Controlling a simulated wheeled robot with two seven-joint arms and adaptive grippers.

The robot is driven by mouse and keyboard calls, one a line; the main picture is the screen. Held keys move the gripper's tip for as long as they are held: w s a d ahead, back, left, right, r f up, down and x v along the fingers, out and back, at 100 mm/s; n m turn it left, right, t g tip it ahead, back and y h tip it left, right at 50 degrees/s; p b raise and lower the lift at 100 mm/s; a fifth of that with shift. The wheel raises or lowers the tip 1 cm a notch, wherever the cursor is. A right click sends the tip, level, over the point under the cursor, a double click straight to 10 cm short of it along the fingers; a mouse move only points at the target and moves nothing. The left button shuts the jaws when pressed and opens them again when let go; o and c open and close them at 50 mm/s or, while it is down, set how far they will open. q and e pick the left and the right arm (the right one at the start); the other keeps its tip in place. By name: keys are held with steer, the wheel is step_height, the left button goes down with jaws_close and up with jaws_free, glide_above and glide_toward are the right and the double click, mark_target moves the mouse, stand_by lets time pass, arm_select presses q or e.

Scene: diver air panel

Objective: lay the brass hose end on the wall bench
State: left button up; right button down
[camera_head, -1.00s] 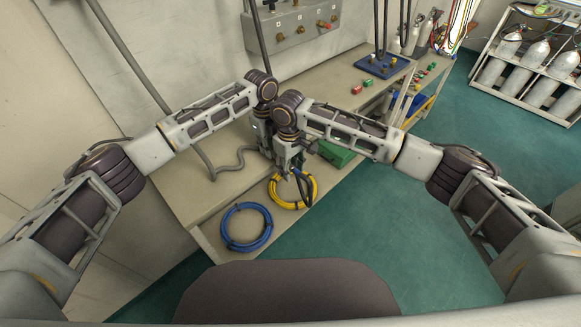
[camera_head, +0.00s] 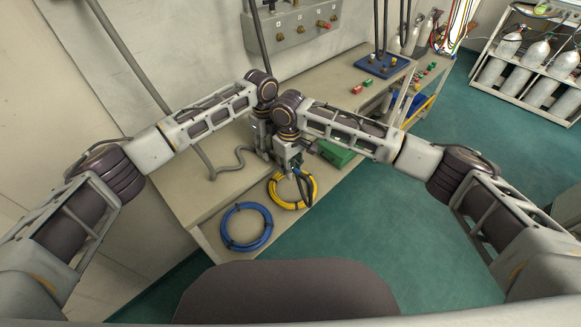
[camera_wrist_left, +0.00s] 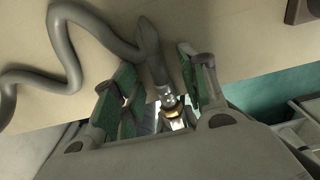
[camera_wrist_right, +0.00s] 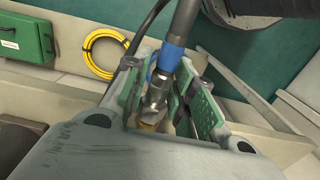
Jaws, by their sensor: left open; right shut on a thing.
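My left gripper (camera_head: 265,153) is over the wall bench (camera_head: 195,195), just left of my right gripper (camera_head: 290,168). In the left wrist view its green-padded jaws (camera_wrist_left: 160,76) are apart, with the end of a grey hose (camera_wrist_left: 62,40) between them. This end has a metal collar and a bright brass tip (camera_wrist_left: 177,123), partly hidden by the gripper body. In the right wrist view my right jaws (camera_wrist_right: 168,78) are shut on a metal fitting (camera_wrist_right: 155,98) below a blue sleeve (camera_wrist_right: 172,57). Brass shows at its lower end. I cannot tell whether the two ends touch.
A blue hose coil (camera_head: 231,243) and a yellow coil (camera_head: 312,193) lie near the bench's front edge. A green case (camera_head: 335,153) is right of my grippers. A grey valve panel (camera_head: 285,33) is on the wall. Bare bench top lies left of my grippers.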

arm_select(q)
steer(key=shift+r, duration=0.1)
step_height(320, 180, up, 12)
steer(key=shift+w+a, duration=0.2)
steer(key=shift+w, duration=0.05)
stand_by(0.5)
steer(key=shift+r+p, duration=1.45)
steer(key=shift+p, duration=0.1)
arm_select(e)
steer(key=shift+r, duration=1.35)
steer(key=shift+w+a, duration=0.15)
steer(key=shift+w, duration=0.05)
